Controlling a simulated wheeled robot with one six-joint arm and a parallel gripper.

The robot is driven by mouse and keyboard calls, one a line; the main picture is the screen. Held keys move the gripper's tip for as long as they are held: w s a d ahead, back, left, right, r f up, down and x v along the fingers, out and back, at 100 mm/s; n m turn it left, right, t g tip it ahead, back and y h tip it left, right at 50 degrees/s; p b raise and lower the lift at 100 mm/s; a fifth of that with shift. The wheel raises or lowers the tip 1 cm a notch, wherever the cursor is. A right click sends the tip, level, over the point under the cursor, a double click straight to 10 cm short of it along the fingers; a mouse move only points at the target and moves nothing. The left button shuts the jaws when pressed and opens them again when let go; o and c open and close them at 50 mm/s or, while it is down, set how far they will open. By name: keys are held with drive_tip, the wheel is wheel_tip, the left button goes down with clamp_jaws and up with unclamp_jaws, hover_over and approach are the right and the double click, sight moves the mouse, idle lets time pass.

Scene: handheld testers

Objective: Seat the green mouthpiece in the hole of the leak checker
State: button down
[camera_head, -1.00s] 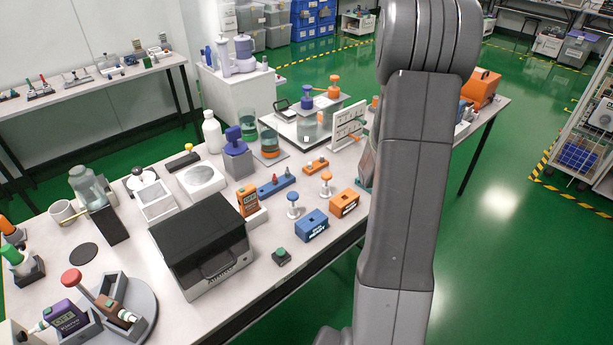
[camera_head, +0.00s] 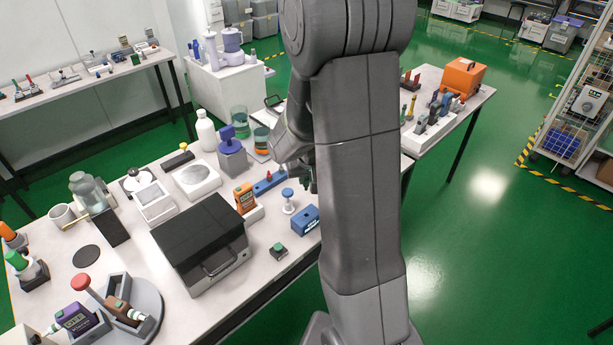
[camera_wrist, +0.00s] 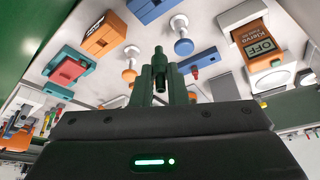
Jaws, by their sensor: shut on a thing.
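My gripper (camera_wrist: 160,80) is shut on a dark green piece, seemingly the green mouthpiece (camera_wrist: 158,62), whose narrow stem points up in the wrist view, above the bench. In the head view my gripper (camera_head: 311,178) is mostly hidden behind my arm, over the bench's right part. I cannot tell for certain which device is the leak checker, and no hole is clear. An orange tester with an OFF display (camera_wrist: 258,45) lies to the right in the wrist view; it also stands on the bench in the head view (camera_head: 244,196).
A blue box (camera_head: 305,220) and a blue-topped stand (camera_head: 288,200) are close to my gripper. In the wrist view, an orange box (camera_wrist: 103,35) and a red block (camera_wrist: 68,70) lie left.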

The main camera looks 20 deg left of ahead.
drive_tip(key=shift+b, duration=0.55)
drive_tip(key=shift+d+f+m+b, duration=0.1)
drive_tip(key=shift+m+b, duration=0.2)
drive_tip(key=b, duration=0.5)
hover_over(306, 212)
drive_tip(key=s, duration=0.1)
drive_tip(key=f, duration=0.5)
drive_tip(key=shift+d+f, duration=0.15)
drive_tip(key=shift+d, duration=0.25)
drive_tip(key=shift+f+b, duration=0.1)
drive_tip(key=shift+b, duration=0.4)
idle(0.5)
drive_tip(key=shift+f+b, duration=0.3)
drive_tip(key=shift+f, duration=0.05)
drive_tip(key=shift+f+b, duration=2.85)
drive_tip(key=shift+f, duration=0.15)
drive_tip(key=c, duration=1.4)
unclamp_jaws()
drive_tip(key=shift+r, duration=0.1)
drive_tip(key=shift+o, duration=0.2)
